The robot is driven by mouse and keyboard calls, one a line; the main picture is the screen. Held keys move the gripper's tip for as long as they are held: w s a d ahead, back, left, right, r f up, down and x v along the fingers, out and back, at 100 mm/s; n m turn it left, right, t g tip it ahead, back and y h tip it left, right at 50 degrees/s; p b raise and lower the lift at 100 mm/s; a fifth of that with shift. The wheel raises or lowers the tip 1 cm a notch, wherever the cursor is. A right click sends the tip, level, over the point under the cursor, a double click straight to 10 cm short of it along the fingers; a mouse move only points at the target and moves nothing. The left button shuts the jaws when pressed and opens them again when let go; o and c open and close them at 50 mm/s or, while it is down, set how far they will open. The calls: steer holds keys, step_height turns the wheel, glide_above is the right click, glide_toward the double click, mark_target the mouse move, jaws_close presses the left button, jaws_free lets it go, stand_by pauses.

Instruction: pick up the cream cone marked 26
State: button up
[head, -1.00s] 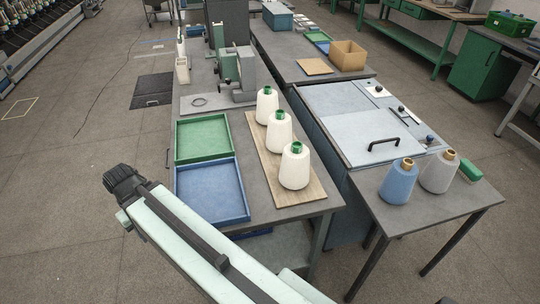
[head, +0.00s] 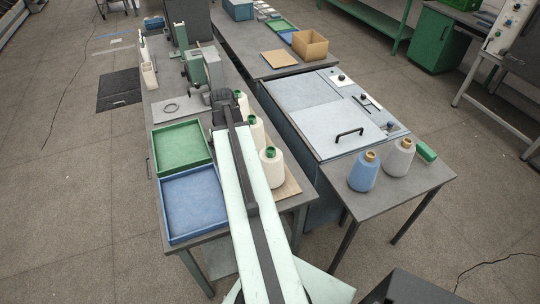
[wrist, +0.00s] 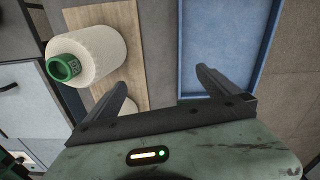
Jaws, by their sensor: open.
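Three cream cones with green tops stand in a row on a wooden board (head: 288,187): a near one (head: 275,172), a middle one (head: 258,138) and a far one (head: 243,106), partly hidden by my arm. My gripper (wrist: 165,88) is open and empty. The cone lies left of both fingers, outside the jaws. Part of another cone shows at the lower left.
A blue tray (head: 164,211) and a green tray (head: 156,150) lie left of the board.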

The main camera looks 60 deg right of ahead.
steer(key=s+d+r+p, duration=0.1)
steer(key=s+d+r, duration=0.2)
steer(key=s+d, duration=0.25)
steer(key=m, duration=0.2)
glide_above(270, 155)
steer(key=d, duration=0.2)
steer(key=shift+w+f+b, duration=0.3)
steer(key=f+b, duration=0.8)
steer(key=shift+w+a, duration=0.15)
steer(key=shift+w, duration=0.05)
steer(key=shift+r, duration=0.1)
steer(key=c, duration=1.4)
